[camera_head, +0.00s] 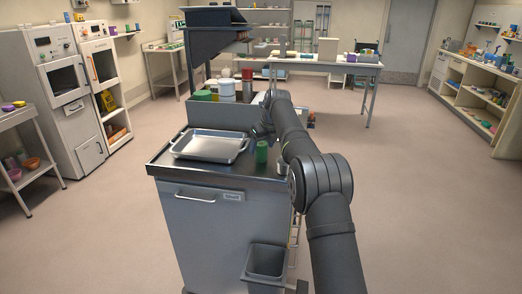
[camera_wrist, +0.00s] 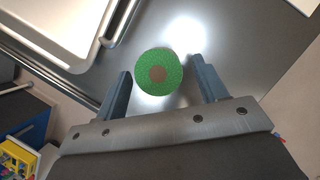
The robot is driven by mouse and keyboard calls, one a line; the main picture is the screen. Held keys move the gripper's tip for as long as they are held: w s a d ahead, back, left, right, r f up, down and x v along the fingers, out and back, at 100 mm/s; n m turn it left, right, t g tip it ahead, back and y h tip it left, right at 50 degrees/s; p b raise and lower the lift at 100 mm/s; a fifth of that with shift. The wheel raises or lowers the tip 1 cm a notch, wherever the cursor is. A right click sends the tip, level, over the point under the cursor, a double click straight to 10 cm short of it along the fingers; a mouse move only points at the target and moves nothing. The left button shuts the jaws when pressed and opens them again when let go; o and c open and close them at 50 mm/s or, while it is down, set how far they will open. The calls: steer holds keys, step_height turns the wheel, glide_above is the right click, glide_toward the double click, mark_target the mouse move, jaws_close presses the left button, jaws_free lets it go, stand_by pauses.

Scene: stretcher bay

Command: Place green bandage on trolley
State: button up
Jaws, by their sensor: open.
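The green bandage (camera_head: 262,152) is a small upright roll standing on the steel top of the trolley (camera_head: 172,160), right of the tray. In the wrist view the bandage (camera_wrist: 158,72) shows from above as a green disc with a brown core. My gripper (camera_wrist: 163,82) is open, its two fingers apart on either side below the bandage's middle in the picture. I cannot tell how far above the bandage it is.
A shallow metal tray (camera_head: 210,146) lies on the trolley's left part. Several containers, including a white pot (camera_head: 226,88), stand on a raised part behind. A grey bin (camera_head: 267,261) hangs at the trolley's front. Bare steel surrounds the bandage in the wrist view.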

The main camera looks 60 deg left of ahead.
mark_target(261, 150)
steer(key=v, duration=0.9)
steer(key=x, duration=1.2)
steer(key=shift+a+f, duration=0.1)
steer(key=shift+f, duration=0.05)
step_height(261, 150, up, 3)
steer(key=shift+f, duration=0.1)
steer(key=shift+r, duration=0.55)
